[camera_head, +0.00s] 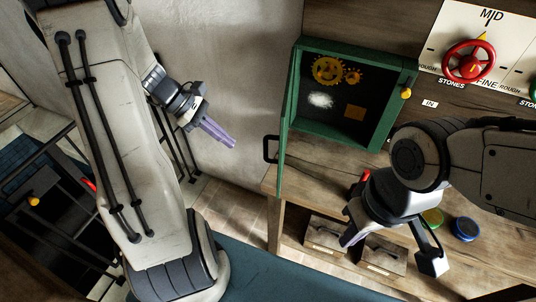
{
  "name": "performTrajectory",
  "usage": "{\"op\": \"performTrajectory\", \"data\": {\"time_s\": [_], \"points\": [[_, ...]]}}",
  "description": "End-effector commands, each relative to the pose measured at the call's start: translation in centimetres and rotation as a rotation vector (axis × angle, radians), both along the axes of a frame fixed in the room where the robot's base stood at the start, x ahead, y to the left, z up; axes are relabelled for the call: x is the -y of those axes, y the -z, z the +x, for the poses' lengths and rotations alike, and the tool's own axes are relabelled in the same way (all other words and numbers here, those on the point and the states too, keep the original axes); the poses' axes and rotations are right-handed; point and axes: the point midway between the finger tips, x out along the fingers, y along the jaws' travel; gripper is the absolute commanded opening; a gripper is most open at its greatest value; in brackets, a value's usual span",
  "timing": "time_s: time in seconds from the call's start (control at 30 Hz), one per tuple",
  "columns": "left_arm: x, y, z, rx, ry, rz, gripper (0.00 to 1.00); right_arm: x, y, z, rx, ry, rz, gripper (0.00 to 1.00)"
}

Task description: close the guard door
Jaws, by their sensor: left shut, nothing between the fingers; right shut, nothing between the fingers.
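The guard door (283,150) is a thin green panel on the left side of a green box (408,75). It stands open, swung out and seen nearly edge-on, with a black handle (270,149) on its left. Inside the box are yellow gears (327,70), a white patch and a small brown square. My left gripper (232,145) is shut and empty, to the left of the handle and apart from it in the picture. My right gripper (349,238) is shut and empty, below the box and in front of the wooden bench.
A wooden bench (315,160) runs under the box, with wooden drawers or boxes (325,235) below. A red handwheel (469,61) is on a white panel at upper right. Blue (465,229) and green round items lie at right. Black railings stand at left.

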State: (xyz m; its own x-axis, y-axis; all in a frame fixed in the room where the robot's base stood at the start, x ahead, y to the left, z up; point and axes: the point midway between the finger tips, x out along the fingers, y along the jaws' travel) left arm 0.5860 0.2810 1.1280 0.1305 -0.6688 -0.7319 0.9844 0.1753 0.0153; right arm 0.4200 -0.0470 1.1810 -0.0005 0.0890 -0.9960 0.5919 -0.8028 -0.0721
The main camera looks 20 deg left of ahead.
Motion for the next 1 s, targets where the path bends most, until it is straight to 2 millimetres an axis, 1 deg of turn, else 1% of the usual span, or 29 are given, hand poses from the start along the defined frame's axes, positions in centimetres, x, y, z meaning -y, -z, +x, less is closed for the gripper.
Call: {"op": "performTrajectory", "data": {"time_s": [0.03, 0.1, 0.17, 0.27, 0.5, 0.63, 0.67, 0.8, 1.0], "points": [[-0.3, -0.1, 0.2, -0.006, -0.033, -0.025, 0.0, 0.0, -0.1, 0.0, 0.0, 0.0, 0.0, 0.0], [-0.2, 0.0, 0.4, -0.01, -0.05, -0.042, 0.0, 0.0, -0.2, 0.0, 0.0, 0.0, 0.0, 0.0], [0.2, 0.3, 0.5, -0.011, -0.054, -0.047, 0.0, 0.0, -0.3, 0.0, 0.0, 0.0, 0.0, 0.0], [1.4, 1.3, 0.7, -0.014, -0.05, -0.046, 0.0, 0.0, -0.7, 0.0, 0.0, 0.0, 0.0, 0.0], [5.1, 5.0, 1.4, -0.016, -0.045, -0.043, 0.0, 0.0, -1.7, 0.0, 0.001, -0.002, 0.001, 0.0], [6.8, 6.9, 1.8, -0.015, -0.046, -0.041, 0.0, 0.0, -2.2, 0.0, 0.001, -0.003, 0.001, 0.0], [7.4, 6.5, 2.0, -0.012, -0.043, -0.041, 0.0, 0.0, -2.6, 0.0, 0.0, -0.003, 0.0, 0.0], [9.2, 6.5, 2.4, -0.011, -0.043, -0.04, 0.0, 0.0, -3.4, 0.0, 0.001, -0.005, 0.001, 0.0], [10.3, 6.7, 2.8, -0.009, -0.047, -0.038, 0.0, 0.0, -3.7, 0.0, 0.001, -0.006, 0.001, 0.0]]}}
